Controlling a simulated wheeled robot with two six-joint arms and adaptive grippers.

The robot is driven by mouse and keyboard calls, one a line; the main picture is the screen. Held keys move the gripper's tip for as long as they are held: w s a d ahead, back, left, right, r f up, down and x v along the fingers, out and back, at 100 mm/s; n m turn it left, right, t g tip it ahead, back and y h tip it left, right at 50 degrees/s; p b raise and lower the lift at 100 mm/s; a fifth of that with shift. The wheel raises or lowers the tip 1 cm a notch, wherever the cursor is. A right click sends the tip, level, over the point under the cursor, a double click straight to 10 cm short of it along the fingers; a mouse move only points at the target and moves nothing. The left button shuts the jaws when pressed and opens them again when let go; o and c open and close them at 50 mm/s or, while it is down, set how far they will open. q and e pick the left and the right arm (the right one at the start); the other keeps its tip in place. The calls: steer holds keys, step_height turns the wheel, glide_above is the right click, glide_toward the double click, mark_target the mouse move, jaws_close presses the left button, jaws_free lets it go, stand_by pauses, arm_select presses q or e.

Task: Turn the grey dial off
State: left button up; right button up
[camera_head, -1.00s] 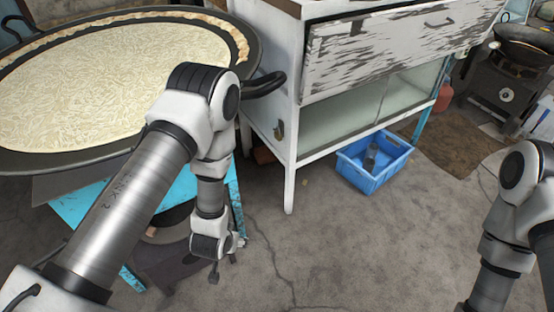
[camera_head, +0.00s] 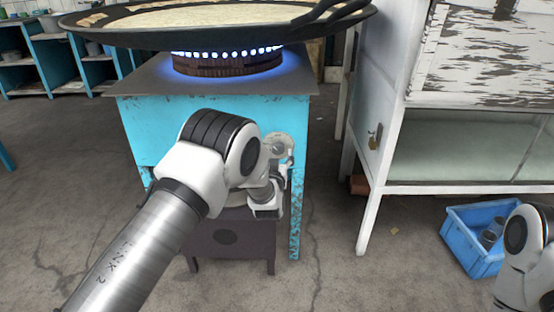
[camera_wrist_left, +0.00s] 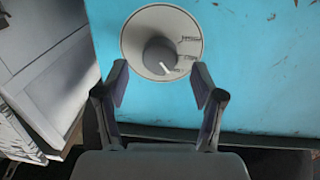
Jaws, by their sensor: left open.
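The grey dial (camera_wrist_left: 142,35) is a round plate with a darker knob (camera_wrist_left: 158,56) on the blue stove front (camera_wrist_left: 255,70). The knob's white pointer line slants to the lower right, near small markings on the plate's right side. My left gripper (camera_wrist_left: 160,84) is open and empty, its two fingertips just below the plate and spread to either side of the knob. In the head view the left gripper (camera_head: 281,152) is at the right part of the stove's front, small and partly overlapping the dial. My right gripper is out of view; only part of that arm shows.
Blue flames (camera_head: 225,52) burn under the wide pan (camera_head: 100,36) on the stove. A worn white cabinet (camera_head: 375,130) stands to the right, with a blue crate (camera_head: 468,255) on the floor. A dark box (camera_head: 235,240) is under the stove.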

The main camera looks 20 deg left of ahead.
mark_target(278, 148)
arm_select(q)
steer(key=shift+x, duration=1.15)
steer(key=shift+f, duration=0.1)
steer(key=shift+c, duration=0.4)
steer(key=c, duration=1.1)
steer(key=shift+o, duration=0.2)
steer(key=shift+m+p, duration=1.1)
steer(key=shift+m, duration=0.7)
steer(key=shift+d+m+p, duration=0.1)
steer(key=shift+m+p, duration=0.75)
steer(key=shift+m, duration=1.25)
steer(key=shift+g, duration=0.3)
